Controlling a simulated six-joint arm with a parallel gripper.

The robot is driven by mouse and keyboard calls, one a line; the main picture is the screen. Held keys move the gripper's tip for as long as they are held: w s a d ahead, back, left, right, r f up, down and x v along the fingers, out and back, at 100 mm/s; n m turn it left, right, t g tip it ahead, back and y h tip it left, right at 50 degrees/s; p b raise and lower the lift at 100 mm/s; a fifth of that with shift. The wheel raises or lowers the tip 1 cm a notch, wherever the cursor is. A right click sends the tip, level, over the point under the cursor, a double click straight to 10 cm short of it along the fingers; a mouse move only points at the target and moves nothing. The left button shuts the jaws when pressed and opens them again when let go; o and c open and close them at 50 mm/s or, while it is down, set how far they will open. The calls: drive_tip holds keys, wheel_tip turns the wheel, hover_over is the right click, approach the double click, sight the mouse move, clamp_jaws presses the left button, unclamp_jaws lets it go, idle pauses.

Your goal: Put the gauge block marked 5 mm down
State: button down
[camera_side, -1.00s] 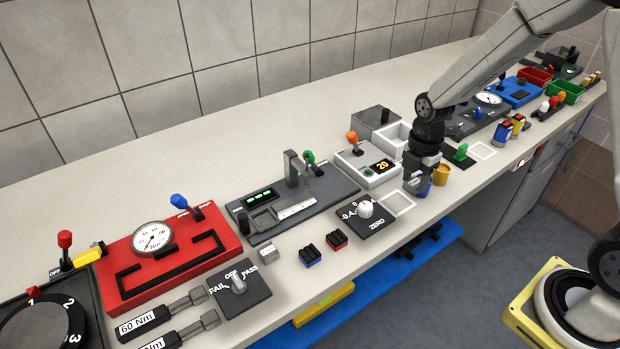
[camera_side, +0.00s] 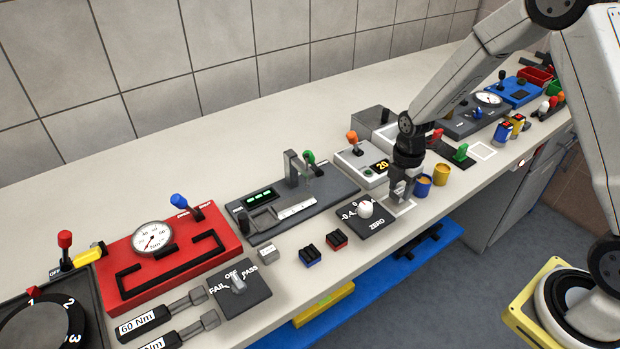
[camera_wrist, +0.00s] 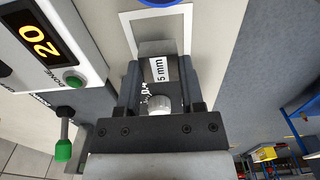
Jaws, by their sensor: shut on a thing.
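The gauge block (camera_wrist: 158,68) is grey with a white label reading 5 mm. It sits between the two fingers of my gripper (camera_wrist: 158,85), which is shut on it. In the side view my gripper (camera_side: 398,200) points down, low over the white-outlined square (camera_side: 406,207) on the bench, and the block is hard to make out there. The outline also shows in the wrist view (camera_wrist: 127,28), partly behind the block. I cannot tell whether the block touches the bench.
The ZERO dial (camera_side: 376,214) with its white knob is just left of my gripper. A blue cup (camera_side: 423,187) and a yellow cup (camera_side: 441,176) stand close on its right. The white box with the 20 display (camera_side: 370,166) is behind. The bench's front edge is near.

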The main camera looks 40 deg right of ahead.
sight(400, 191)
drive_tip(key=shift+f, duration=0.85)
drive_tip(key=shift+f, duration=0.15)
drive_tip(key=shift+c, duration=1.1)
unclamp_jaws()
wheel_tip(400, 191, up, 12)
drive_tip(key=shift+r, duration=0.2)
